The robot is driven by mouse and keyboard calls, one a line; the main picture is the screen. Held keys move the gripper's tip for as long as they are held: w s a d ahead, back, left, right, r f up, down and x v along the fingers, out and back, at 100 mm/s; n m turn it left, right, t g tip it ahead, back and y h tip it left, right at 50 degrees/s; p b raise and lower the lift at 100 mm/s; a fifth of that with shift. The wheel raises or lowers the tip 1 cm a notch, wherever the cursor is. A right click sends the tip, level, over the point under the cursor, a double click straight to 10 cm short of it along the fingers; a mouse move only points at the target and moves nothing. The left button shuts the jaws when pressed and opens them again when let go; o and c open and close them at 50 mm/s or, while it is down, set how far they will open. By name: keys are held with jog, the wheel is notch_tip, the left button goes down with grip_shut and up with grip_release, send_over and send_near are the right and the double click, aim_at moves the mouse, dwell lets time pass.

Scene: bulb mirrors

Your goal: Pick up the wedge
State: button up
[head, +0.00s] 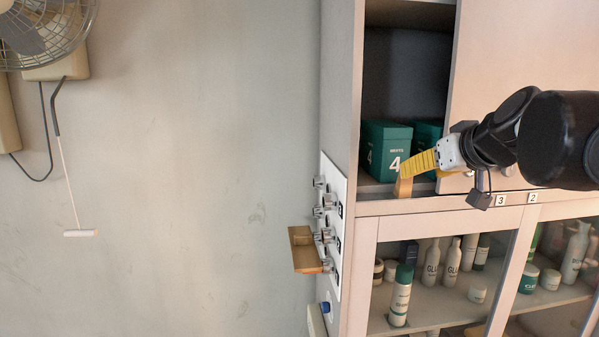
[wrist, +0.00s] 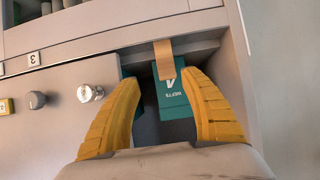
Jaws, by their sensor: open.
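A tan wooden piece, which looks like the wedge (head: 403,188), is at the front edge of the upper cabinet compartment, before a green box marked 4. In the wrist view the wedge (wrist: 164,58) lies ahead of and between my fingertips, with its narrow end overlapping the green box. My gripper (head: 408,168) has yellow fingers and is just above the wedge in the head view. In the wrist view my gripper (wrist: 168,84) is open, with a finger on either side and nothing held. I cannot tell whether a finger touches the wedge.
Green boxes (head: 386,146) stand inside the open compartment, close behind the wedge. The cabinet's side wall (wrist: 236,60) is close to the right finger in the wrist view. A round knob (wrist: 90,93) is left of the fingers. A wooden block (head: 304,249) sits at the cabinet's side.

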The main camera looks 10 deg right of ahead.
aim_at(403, 182)
jog(key=x, duration=0.2)
jog(key=p+x, duration=0.1)
jog(key=x, duration=0.2)
jog(key=a+p+x, duration=0.1)
jog(key=x, duration=0.1)
jog(key=shift+w+f, duration=0.25)
jog(key=shift+f, duration=0.1)
jog(key=shift+s+a, duration=0.1)
jog(key=shift+s, duration=0.1)
jog(key=c, duration=1)
